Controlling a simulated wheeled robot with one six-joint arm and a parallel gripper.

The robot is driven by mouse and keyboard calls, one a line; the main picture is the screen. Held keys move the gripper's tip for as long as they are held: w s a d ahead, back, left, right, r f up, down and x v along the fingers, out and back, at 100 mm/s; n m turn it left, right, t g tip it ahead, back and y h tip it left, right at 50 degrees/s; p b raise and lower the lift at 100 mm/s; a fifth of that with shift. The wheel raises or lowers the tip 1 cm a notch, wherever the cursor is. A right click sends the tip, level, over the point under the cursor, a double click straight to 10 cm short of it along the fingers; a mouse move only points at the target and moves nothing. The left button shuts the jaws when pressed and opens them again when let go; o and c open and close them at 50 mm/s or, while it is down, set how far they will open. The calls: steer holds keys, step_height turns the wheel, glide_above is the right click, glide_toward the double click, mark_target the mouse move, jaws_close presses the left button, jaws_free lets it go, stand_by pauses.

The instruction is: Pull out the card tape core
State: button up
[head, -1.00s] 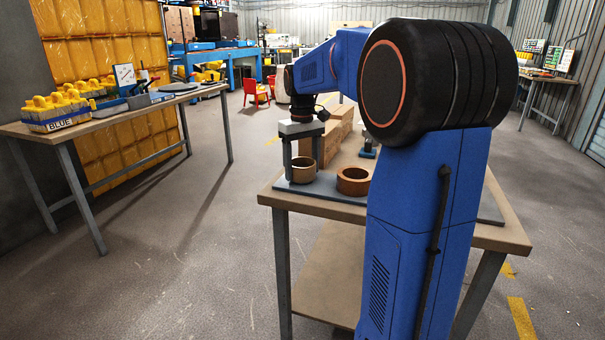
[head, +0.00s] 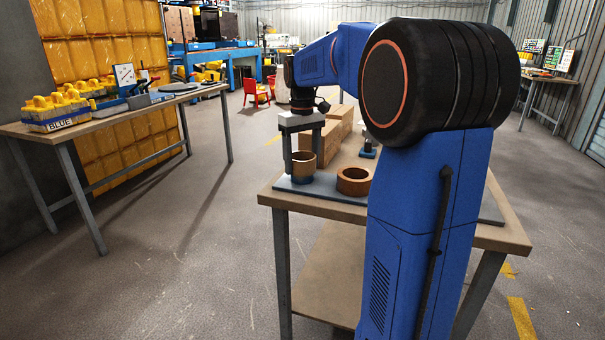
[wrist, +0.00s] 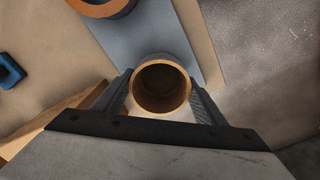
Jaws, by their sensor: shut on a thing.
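The card tape core (head: 303,164) is a tan open tube at the near left of the work table, and it stands upright. My gripper (head: 304,157) is shut on it, with one finger on each side. In the wrist view the core (wrist: 161,87) shows from above between both fingers, its inside dark. A small blue part (head: 302,179) shows directly under the core, on the grey mat (head: 328,189). I cannot tell whether the core still touches it.
A thick orange-brown ring (head: 354,181) lies on the mat just right of the core. Cardboard-coloured boxes (head: 331,137) and a small blue-based item (head: 368,149) stand behind. My arm hides the table's right part. The table's left edge is close to the core.

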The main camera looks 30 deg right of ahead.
steer(key=shift+r, duration=2.6)
steer(key=shift+s, duration=0.1)
